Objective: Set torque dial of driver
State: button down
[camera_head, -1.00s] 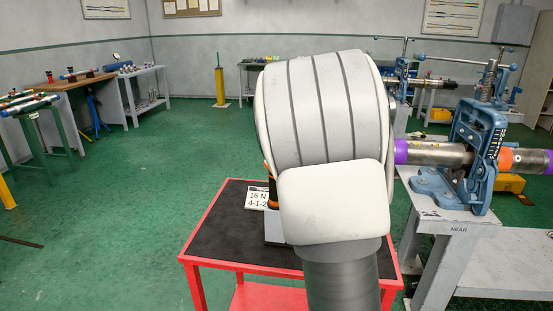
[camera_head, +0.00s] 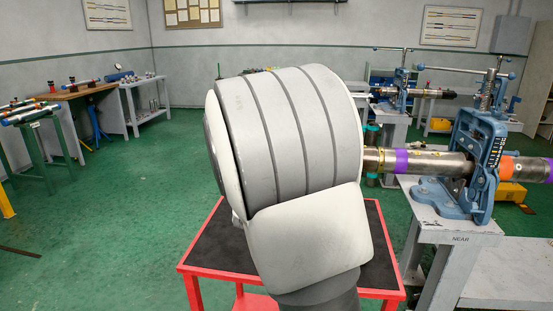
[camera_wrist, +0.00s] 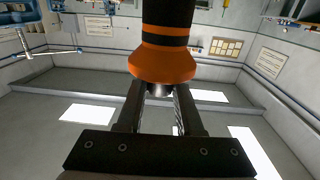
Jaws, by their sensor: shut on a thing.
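In the wrist view the driver (camera_wrist: 166,50) is a black shaft-like body with orange bands and a flared orange collar (camera_wrist: 162,64). My gripper (camera_wrist: 159,92) is shut on it, its two dark fingers meeting at the dark part just below the collar. The far end of the driver runs out of the top of the picture. No dial marks can be read. In the head view my large white and grey arm hides the gripper and the driver.
A red cart with a black top (camera_head: 195,250) stands under my arm. At right, a blue vise (camera_head: 478,165) on a grey bench holds a steel pipe (camera_head: 432,162) with purple and orange bands. Teal parts (camera_head: 372,180) show beside my arm. Green floor is open at left.

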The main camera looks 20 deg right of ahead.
jog(key=m+g+h+p, duration=0.2)
jog(key=p, duration=0.1)
jog(key=m+g+h+p, duration=0.1)
jog(key=g+h+p, duration=0.1)
jog(key=shift+w+r+m, duration=0.1)
jog(key=shift+r+m, duration=0.2)
jog(key=m+g+h+p, duration=0.1)
jog(key=m+g+p, duration=0.1)
jog(key=m+g+h+p, duration=0.1)
jog(key=g+p, duration=0.1)
jog(key=g, duration=0.1)
jog(key=shift+f+m+h, duration=0.1)
jog(key=shift+m+h, duration=0.2)
jog(key=shift+m, duration=0.1)
jog(key=m+g+p, duration=0.1)
jog(key=m+g, duration=0.1)
jog(key=g, duration=0.1)
jog(key=m+g+p, duration=0.1)
jog(key=m+g, duration=0.1)
jog(key=g, duration=0.2)
jog(key=shift+d+f+h, duration=0.1)
jog(key=shift+f+h, duration=0.1)
jog(key=shift+h, duration=0.2)
jog(key=shift+m+g+y, duration=0.4)
jog(key=shift+m+g, duration=1.1)
jog(key=shift+g, duration=0.6)
jog(key=shift+r+m+g+y, duration=0.1)
jog(key=shift+m+g+y, duration=0.25)
jog(key=shift+g, duration=0.25)
